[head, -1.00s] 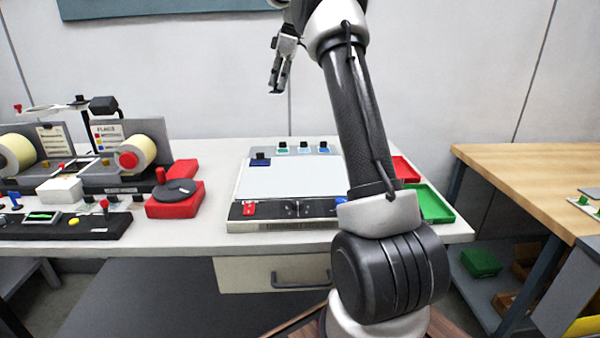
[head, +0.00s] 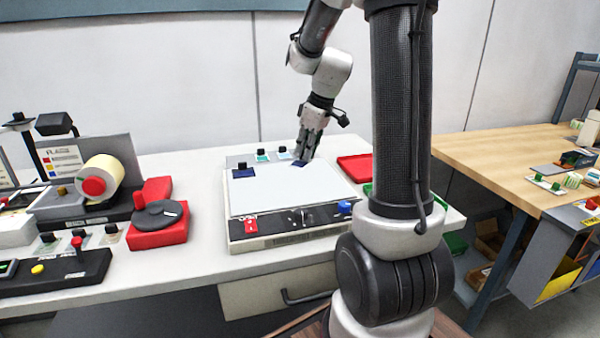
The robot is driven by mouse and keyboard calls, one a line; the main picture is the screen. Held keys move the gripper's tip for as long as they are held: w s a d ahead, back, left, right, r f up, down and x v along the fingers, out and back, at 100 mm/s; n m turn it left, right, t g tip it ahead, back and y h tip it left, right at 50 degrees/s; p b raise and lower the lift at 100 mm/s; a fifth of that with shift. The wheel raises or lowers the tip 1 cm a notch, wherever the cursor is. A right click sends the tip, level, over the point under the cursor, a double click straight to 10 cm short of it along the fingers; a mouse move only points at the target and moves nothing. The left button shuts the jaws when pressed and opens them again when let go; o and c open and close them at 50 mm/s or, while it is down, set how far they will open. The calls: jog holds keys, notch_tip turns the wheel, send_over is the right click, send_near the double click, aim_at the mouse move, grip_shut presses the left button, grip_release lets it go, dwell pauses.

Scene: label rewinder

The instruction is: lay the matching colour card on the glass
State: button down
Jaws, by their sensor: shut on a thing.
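The glass (head: 285,192) is the pale top of a flat box-shaped unit on the bench. A dark navy card with a black knob (head: 243,173) lies at its back left corner. Two more knobbed cards stand along a strip behind the glass: a teal one (head: 262,158) and a lighter bluish one (head: 283,156). My gripper (head: 303,156) points down at the glass's back right edge, shut on a dark blue card (head: 299,163). The fingers hide its knob. I cannot tell whether this card touches the surface below.
A red tray (head: 356,168) lies right of the unit, with a green tray (head: 368,189) partly hidden by my arm. A red base with a black disc (head: 160,215) and the rewinder (head: 85,180) stand left. A wooden table (head: 500,160) is at the right.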

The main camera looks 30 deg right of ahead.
aim_at(305, 180)
jog(key=shift+f, duration=2.9)
jog(key=shift+f, duration=0.15)
jog(key=c, duration=1.5)
grip_release()
